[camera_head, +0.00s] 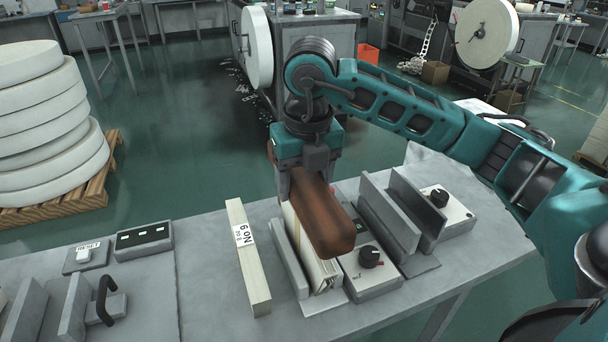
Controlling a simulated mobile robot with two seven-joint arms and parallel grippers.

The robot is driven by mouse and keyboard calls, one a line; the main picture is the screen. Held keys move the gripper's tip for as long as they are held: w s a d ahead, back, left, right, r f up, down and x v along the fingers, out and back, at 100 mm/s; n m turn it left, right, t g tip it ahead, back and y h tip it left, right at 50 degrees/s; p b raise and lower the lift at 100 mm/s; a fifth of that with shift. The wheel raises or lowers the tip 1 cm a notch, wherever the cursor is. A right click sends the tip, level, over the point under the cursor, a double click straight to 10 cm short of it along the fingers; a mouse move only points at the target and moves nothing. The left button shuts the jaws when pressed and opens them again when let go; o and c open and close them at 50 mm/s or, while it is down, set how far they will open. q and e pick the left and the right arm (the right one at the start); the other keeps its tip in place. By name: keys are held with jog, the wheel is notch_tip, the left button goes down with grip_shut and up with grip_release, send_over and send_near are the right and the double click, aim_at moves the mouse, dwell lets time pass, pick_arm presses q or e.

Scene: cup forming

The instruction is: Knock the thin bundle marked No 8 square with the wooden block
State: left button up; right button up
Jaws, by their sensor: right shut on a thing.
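My right gripper (303,180) is shut on the brown wooden block (330,222). The block slants down toward the front, over a thin cream bundle (322,270). That bundle stands on edge between the grey upright plates of a holder (288,258). The block and gripper hide much of the bundle, and I see no number on it. I cannot tell whether the block touches it. Left of the holder lies a long pale bar or bundle (258,284) with a white label that seems to read No 9. My left gripper is not in view.
Right of the bundle is a box with a black knob (371,257). Beyond it stands a second, empty plate holder (410,215) with another knob box (441,200). A switch panel (144,238) and a black-handled clamp (102,302) are at left.

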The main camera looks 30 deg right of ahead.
aim_at(304, 238)
jog(key=shift+f, duration=0.25)
notch_tip(304, 238, down, 4)
jog(key=b, duration=0.3)
jog(key=shift+b, duration=0.3)
jog(key=shift+r+p, duration=1.6)
jog(key=shift+r, duration=0.5)
jog(key=shift+f, duration=0.15)
notch_tip(304, 238, down, 4)
jog(key=b, duration=0.3)
jog(key=shift+r, duration=0.35)
